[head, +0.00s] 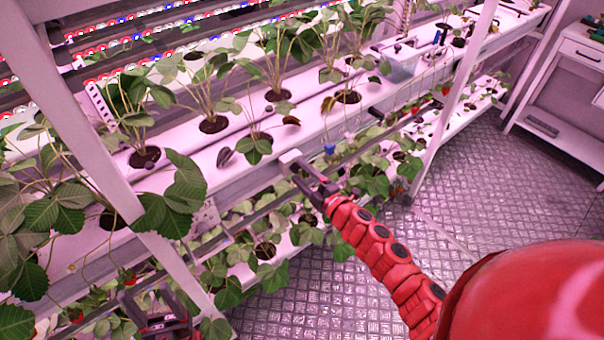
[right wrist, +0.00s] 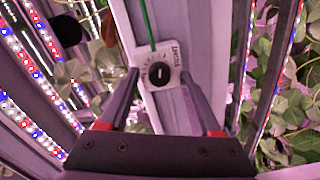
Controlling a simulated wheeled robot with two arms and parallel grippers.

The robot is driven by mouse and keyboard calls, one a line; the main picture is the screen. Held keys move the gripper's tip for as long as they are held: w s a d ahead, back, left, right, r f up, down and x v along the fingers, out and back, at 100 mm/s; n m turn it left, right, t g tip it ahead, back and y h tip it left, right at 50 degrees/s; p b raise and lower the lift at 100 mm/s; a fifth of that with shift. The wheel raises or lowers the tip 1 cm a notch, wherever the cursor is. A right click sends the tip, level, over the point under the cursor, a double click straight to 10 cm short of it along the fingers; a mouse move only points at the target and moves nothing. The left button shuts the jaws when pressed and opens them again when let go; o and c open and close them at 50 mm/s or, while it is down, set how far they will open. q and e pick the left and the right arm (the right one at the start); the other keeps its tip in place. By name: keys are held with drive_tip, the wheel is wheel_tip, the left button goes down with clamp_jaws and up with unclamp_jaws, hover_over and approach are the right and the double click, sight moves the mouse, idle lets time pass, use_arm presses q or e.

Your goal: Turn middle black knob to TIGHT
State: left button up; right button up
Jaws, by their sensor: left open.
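In the right wrist view a round black knob (right wrist: 159,73) with a pale line on its face sits on a white plate (right wrist: 148,92) with printed marks too small to read. A green line runs up from the plate. My right gripper (right wrist: 161,78) is open, its two fingers on either side of the knob with gaps between. In the head view my right gripper (head: 305,172) reaches a small white box (head: 290,157) on the rack's front edge; the knob is not visible there. My left gripper (head: 168,322) is open and low at the bottom left, partly hidden by leaves.
Strawberry plants grow from holes in the white trough (head: 235,148), with more plants on a lower tier. A slanted rack post (head: 100,150) stands at the left, and another post is at the right. The metal floor (head: 450,215) is clear; a white cabinet (head: 565,90) stands far right.

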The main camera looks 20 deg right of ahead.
drive_tip(key=shift+s+d, duration=0.15)
drive_tip(key=shift+s, duration=0.15)
drive_tip(key=b+v, duration=0.2)
drive_tip(key=v, duration=1.4)
drive_tip(key=shift+s, duration=0.4)
